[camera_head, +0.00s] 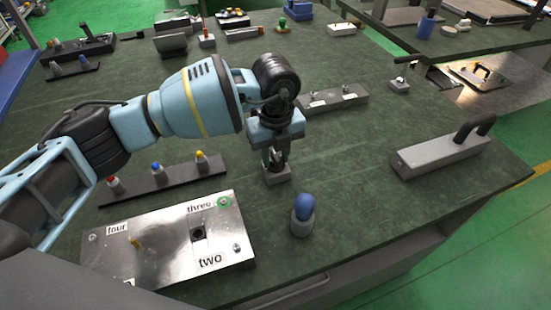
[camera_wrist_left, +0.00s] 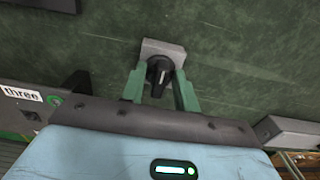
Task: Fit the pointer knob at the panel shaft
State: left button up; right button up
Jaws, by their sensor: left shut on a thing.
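My left gripper (camera_head: 275,158) reaches down over the table, its green fingers closed around a black pointer knob (camera_wrist_left: 160,72) with a pale pointer line. The knob is at a small grey block (camera_head: 279,177), which also shows in the left wrist view (camera_wrist_left: 165,46). I cannot tell whether the knob still touches the block. The metal panel (camera_head: 165,262) lies front left, with labels "four", "three" and "two". A brass-coloured shaft (camera_head: 136,243) stands on its left part, and a dark square socket (camera_head: 198,234) is right of it. My right gripper is not in view.
A dark rack (camera_head: 180,183) with red, blue and yellow-topped pegs lies behind the panel. A blue-topped grey peg (camera_head: 303,213) stands right of the panel. A grey block with a black handle (camera_head: 440,156) is at right. The table between is clear.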

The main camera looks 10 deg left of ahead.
aim_at(275, 156)
pick_arm(q)
jog(key=shift+r, duration=0.5)
jog(key=r, duration=0.2)
jog(key=shift+s+r, duration=0.3)
grip_shut()
jog(key=s+d+r, duration=0.1)
jog(key=s, duration=1.4)
jog(key=shift+s+r, duration=0.2)
